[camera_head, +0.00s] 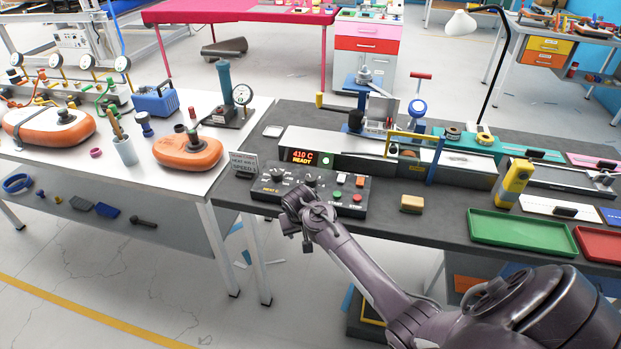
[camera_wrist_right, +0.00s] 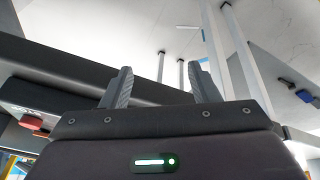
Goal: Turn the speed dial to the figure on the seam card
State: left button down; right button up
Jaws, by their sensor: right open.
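The grey seam card (camera_head: 244,164) stands upright at the left end of the dark bench; its small print appears to read "SPEED 1". The black control box (camera_head: 334,206) in front of the sealing machine (camera_head: 372,157) carries two dark dials, a left dial (camera_head: 277,175) and a right dial (camera_head: 310,180). Which is the speed dial, and where they point, is too small to read. My right gripper (camera_wrist_right: 163,88) is open and empty in the wrist view. In the head view its wrist is by the box's front left edge, below the right dial. My left gripper is out of view.
The machine's display (camera_head: 302,157) reads "410 C READY". Coloured buttons sit on the box's right half. A sponge-like block (camera_head: 412,204) and a green tray (camera_head: 520,233) lie to the right.

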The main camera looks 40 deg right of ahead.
jog(key=w+d+r+m, duration=0.1)
jog(key=w+d+r, duration=0.2)
jog(key=r, duration=0.3)
jog(key=m, duration=0.4)
send_near(311, 178)
jog(key=f, duration=0.1)
jog(key=shift+x, duration=3.9)
jog(key=shift+w+r, duration=0.1)
jog(key=shift+w, duration=0.05)
jog(key=c, duration=1)
